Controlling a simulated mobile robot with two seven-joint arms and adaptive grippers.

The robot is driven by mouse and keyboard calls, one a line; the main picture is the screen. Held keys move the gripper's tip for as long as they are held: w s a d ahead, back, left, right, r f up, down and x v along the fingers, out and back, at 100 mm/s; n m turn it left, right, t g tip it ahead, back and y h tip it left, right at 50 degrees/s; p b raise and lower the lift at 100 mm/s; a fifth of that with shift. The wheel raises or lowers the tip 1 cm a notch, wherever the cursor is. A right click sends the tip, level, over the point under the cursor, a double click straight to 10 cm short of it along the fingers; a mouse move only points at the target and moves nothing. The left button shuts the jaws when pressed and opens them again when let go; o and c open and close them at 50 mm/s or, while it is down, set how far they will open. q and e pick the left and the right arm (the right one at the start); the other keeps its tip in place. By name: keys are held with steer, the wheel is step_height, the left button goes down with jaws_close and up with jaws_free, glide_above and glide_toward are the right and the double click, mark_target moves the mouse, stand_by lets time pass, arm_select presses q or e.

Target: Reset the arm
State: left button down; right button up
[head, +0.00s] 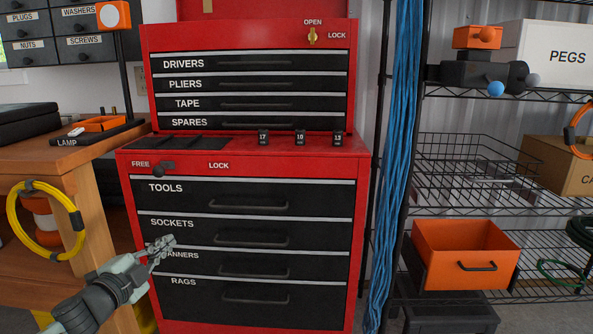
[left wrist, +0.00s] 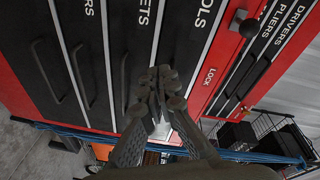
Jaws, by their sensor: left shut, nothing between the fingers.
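My left gripper (head: 161,246) is shut and empty. In the head view it is in front of the left part of the red tool cabinet (head: 362,240), between the SOCKETS drawer (head: 300,226) and the lower drawer whose label it partly covers. In the left wrist view the gripper (left wrist: 157,88) points at the drawer fronts, with its fingers together. I cannot tell the exact gap to the cabinet. All cabinet drawers look closed. My right gripper is not in view.
A wooden workbench (head: 85,160) with a yellow cable coil (head: 22,240) stands close at the left. On the right, a wire shelf (head: 470,170) holds an open orange bin (head: 440,270) and a white PEGS box (head: 540,60). Blue cables (head: 393,150) hang beside the cabinet.

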arm_select(q)
steer(key=s+f+n+g+y+p, duration=0.2)
steer(key=s+f+n+g+y, duration=0.4)
steer(key=s+f+n, duration=0.9)
steer(key=s+d+f+g, duration=0.2)
steer(key=s+f+g, duration=0.2)
steer(key=s+f, duration=0.3)
steer(key=s+d+f+g+h+p, duration=0.1)
steer(key=s+f+g, duration=0.3)
steer(key=s, duration=1)
step_height(320, 180, down, 4)
steer(key=shift+s+d+r+m, duration=0.2)
steer(key=shift+d+m, duration=0.2)
steer(key=shift+d, duration=0.25)
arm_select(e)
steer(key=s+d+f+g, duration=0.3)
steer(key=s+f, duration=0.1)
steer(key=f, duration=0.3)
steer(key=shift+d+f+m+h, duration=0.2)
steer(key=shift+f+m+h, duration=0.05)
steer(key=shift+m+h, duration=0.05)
